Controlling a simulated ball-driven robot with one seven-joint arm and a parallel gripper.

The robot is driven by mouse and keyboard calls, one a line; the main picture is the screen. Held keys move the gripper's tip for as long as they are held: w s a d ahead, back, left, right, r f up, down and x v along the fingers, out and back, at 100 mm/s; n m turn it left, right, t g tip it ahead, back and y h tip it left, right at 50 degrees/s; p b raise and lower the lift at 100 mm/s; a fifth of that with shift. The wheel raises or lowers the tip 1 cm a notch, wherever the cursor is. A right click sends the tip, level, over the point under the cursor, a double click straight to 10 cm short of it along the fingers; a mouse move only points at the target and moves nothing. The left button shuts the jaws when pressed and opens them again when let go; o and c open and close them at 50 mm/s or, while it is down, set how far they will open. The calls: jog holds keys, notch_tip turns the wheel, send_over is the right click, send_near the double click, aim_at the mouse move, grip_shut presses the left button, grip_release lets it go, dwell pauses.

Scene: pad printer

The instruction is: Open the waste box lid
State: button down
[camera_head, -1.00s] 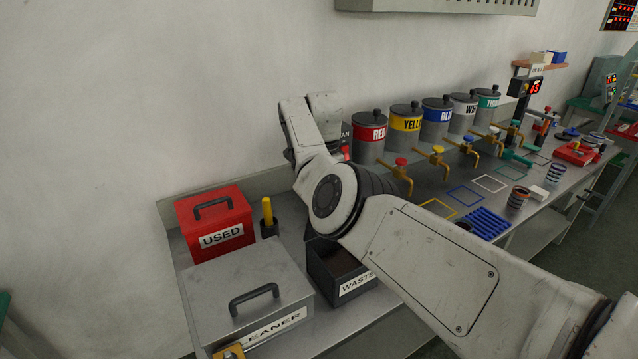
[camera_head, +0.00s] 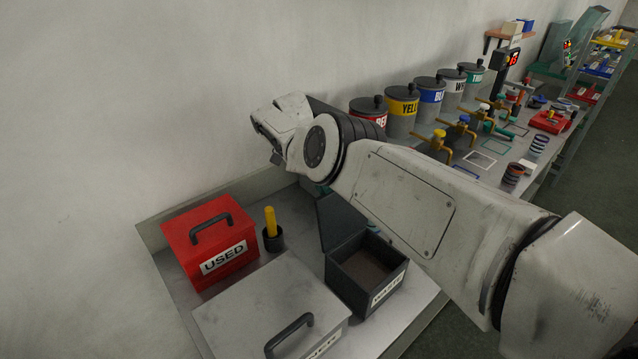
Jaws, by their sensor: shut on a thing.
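The waste box (camera_head: 352,291) is a dark grey box with a white label on its front, standing on the metal bench. Its lid (camera_head: 338,219) is a dark panel standing up steeply at the back edge of the box. The top of the box is open, and its brownish inside shows. My arm reaches over the bench behind the box, and its elbow covers the space just above the lid.
A red USED box (camera_head: 208,240) and a yellow-handled tool in a black cup (camera_head: 271,226) stand left of the waste box. A grey lidded box (camera_head: 262,305) is in front. Labelled ink cans (camera_head: 402,108) line the wall behind my arm.

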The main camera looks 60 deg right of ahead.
jog(key=shift+w+a+f, duration=0.1)
jog(key=shift+f, duration=0.5)
jog(key=c, duration=1.5)
grip_release()
jog(key=shift+o, duration=0.8)
jog(key=shift+w+f, duration=0.1)
jog(key=shift+w, duration=0.05)
jog(key=shift+o, duration=1.2)
jog(key=shift+r, duration=0.2)
jog(key=shift+r, duration=0.1)
